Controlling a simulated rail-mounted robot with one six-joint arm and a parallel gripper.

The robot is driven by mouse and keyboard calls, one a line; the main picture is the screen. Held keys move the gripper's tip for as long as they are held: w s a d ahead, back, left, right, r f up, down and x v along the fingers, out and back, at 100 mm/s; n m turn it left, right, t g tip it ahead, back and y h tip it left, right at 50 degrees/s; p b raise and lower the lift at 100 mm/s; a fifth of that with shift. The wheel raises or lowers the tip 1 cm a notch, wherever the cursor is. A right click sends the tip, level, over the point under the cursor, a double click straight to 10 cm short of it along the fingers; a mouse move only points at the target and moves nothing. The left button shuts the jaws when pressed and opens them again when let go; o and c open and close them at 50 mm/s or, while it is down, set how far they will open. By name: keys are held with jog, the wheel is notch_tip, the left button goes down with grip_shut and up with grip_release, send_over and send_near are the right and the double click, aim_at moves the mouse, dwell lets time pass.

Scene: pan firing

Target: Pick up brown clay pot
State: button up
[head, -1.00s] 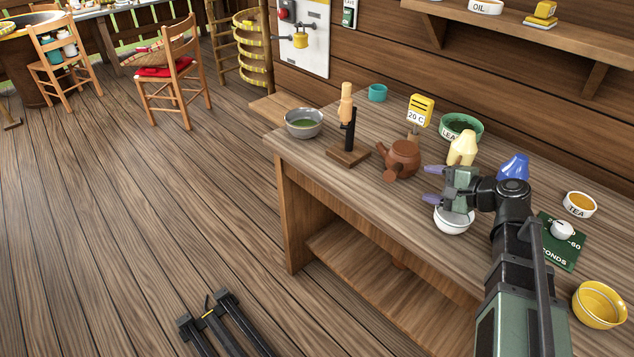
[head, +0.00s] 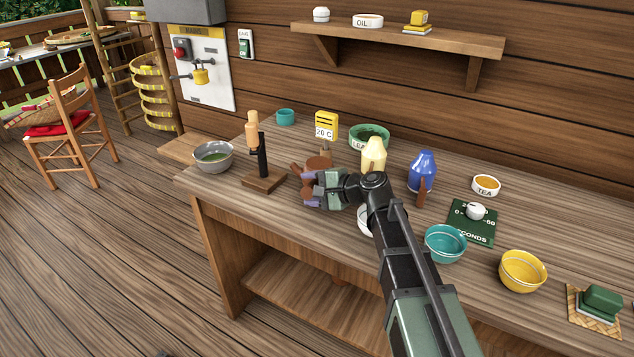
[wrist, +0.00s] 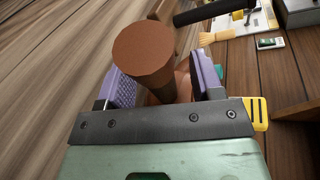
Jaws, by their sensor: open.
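The brown clay pot (head: 319,162) stands on the wooden workbench, partly hidden behind my gripper (head: 309,190) in the head view. My gripper is at its near side with its purple-padded fingers apart. In the wrist view, a brown round-ended part of the pot, which looks like its handle (wrist: 155,52), shows between the fingers of my gripper (wrist: 164,82). Gaps show beside it; I cannot tell whether either finger touches it. The rest of the pot is mostly hidden there.
A wooden stand (head: 264,182) is close on the left, with a grey bowl (head: 213,156) beyond. A 20 C sign (head: 326,127), green bowl (head: 369,138), cream bottle (head: 374,156) and blue bottle (head: 422,172) stand behind and right. A white bowl (head: 366,222) is partly under my arm.

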jog(key=shift+a, duration=0.1)
grip_shut()
jog(key=shift+r, duration=0.1)
dwell(0.3)
notch_tip(320, 180, up, 20)
jog(key=p, duration=2)
